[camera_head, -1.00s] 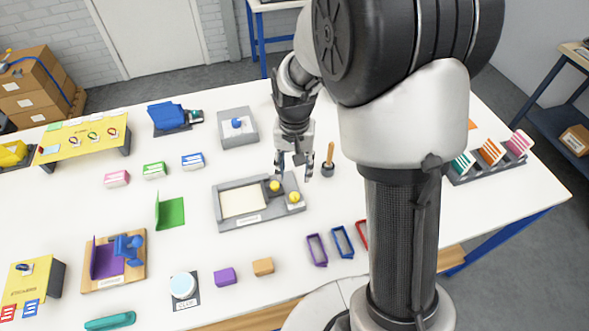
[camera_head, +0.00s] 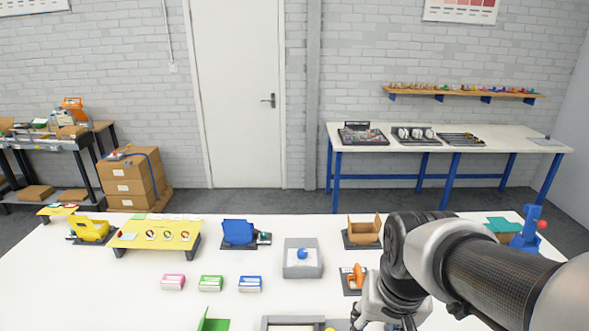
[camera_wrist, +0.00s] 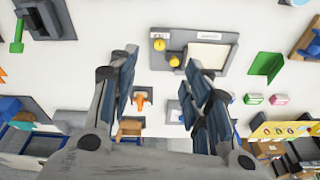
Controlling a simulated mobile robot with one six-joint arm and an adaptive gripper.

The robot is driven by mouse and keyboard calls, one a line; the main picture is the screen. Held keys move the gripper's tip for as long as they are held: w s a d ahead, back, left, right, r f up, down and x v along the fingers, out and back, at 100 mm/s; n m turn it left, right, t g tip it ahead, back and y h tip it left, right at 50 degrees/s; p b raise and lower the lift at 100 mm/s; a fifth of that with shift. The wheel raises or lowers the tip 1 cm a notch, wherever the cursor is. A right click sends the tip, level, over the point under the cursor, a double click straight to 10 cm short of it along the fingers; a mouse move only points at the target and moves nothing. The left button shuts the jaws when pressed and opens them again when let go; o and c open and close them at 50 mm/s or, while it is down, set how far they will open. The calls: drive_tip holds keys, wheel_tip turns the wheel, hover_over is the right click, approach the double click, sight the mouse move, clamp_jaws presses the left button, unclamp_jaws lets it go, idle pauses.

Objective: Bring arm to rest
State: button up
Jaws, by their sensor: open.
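My gripper (camera_wrist: 163,72) is open in the wrist view, with two dark fingers spread wide and nothing held between them. The white table (camera_head: 130,290) lies below it. A grey tray (camera_wrist: 228,35) with a pale panel and two yellow knobs shows beyond the fingertips, apart from them. In the head view my arm reaches in from the lower right, and my gripper (camera_head: 380,315) is partly cut off at the bottom edge, so its fingertips are hard to see there.
An orange tool (camera_head: 357,276) on a dark base is close to my gripper. An open cardboard box (camera_head: 364,231), a grey box with a blue knob (camera_head: 302,270) and a blue device (camera_head: 238,232) stand further back.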

drive_tip(key=s+r+n+t+b, duration=0.1)
drive_tip(key=s+n+t+b, duration=0.1)
drive_tip(key=s, duration=0.9)
drive_tip(key=shift+r, duration=0.2)
